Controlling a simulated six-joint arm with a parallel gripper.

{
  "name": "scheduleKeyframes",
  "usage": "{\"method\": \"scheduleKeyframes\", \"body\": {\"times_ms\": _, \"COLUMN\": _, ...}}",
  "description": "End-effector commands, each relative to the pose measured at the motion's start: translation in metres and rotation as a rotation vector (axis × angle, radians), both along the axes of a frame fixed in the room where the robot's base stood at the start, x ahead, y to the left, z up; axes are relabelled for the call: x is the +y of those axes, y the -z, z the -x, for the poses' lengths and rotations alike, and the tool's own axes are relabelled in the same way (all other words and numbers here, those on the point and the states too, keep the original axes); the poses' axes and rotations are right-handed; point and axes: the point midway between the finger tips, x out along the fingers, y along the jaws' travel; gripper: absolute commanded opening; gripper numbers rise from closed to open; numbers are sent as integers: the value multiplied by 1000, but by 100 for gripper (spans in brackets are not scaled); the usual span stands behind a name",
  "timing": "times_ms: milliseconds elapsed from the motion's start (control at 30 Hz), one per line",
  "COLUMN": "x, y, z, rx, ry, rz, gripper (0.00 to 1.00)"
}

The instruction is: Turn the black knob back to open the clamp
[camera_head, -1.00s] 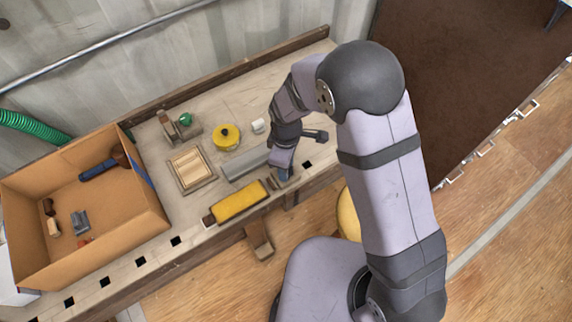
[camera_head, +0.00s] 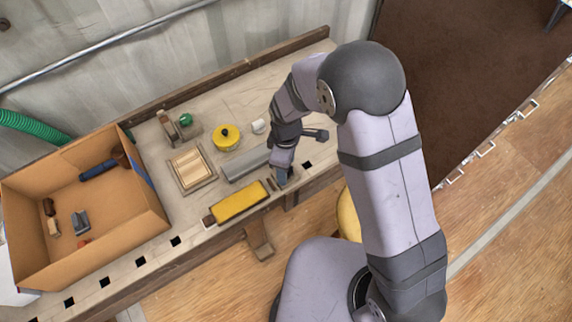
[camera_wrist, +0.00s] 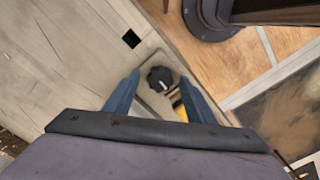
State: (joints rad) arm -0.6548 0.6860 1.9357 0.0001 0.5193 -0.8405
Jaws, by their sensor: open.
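In the wrist view the round black knob (camera_wrist: 160,78), with a pale mark on it, sits on a light base (camera_wrist: 150,62) near the bench edge. My gripper (camera_wrist: 160,80) is open, with one blue finger on each side of the knob. I cannot tell whether the fingers touch it. In the head view my gripper (camera_head: 283,178) is low at the bench's front edge and hides the knob. A yellow block (camera_head: 240,202) lies just left of it, and a bit of yellow (camera_wrist: 181,113) shows between the fingers in the wrist view. The clamp's jaws cannot be made out.
A grey bar (camera_head: 243,167) lies close behind the yellow block. A slatted wooden tray (camera_head: 191,168), a yellow round tin (camera_head: 226,138) and a small white item (camera_head: 258,126) stand farther back. A cardboard box (camera_head: 120,235) with several tools fills the left end.

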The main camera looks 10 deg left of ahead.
Motion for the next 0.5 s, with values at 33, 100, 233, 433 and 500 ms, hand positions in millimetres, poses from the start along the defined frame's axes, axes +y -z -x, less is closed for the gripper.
{"method": "scheduleKeyframes", "body": {"times_ms": 33, "x": 0, "y": -2, "z": -1, "rx": -2, "ry": 0, "rz": -2, "gripper": 50}}
{"method": "scheduleKeyframes", "body": {"times_ms": 100, "x": 1, "y": -7, "z": -1, "rx": -3, "ry": 0, "rz": -2, "gripper": 50}}
{"method": "scheduleKeyframes", "body": {"times_ms": 233, "x": 1, "y": -20, "z": -1, "rx": -3, "ry": 0, "rz": -3, "gripper": 50}}
{"method": "scheduleKeyframes", "body": {"times_ms": 433, "x": 1, "y": -46, "z": -1, "rx": -5, "ry": 0, "rz": -4, "gripper": 50}}
{"method": "scheduleKeyframes", "body": {"times_ms": 500, "x": 1, "y": -54, "z": -1, "rx": -4, "ry": 0, "rz": -4, "gripper": 50}}
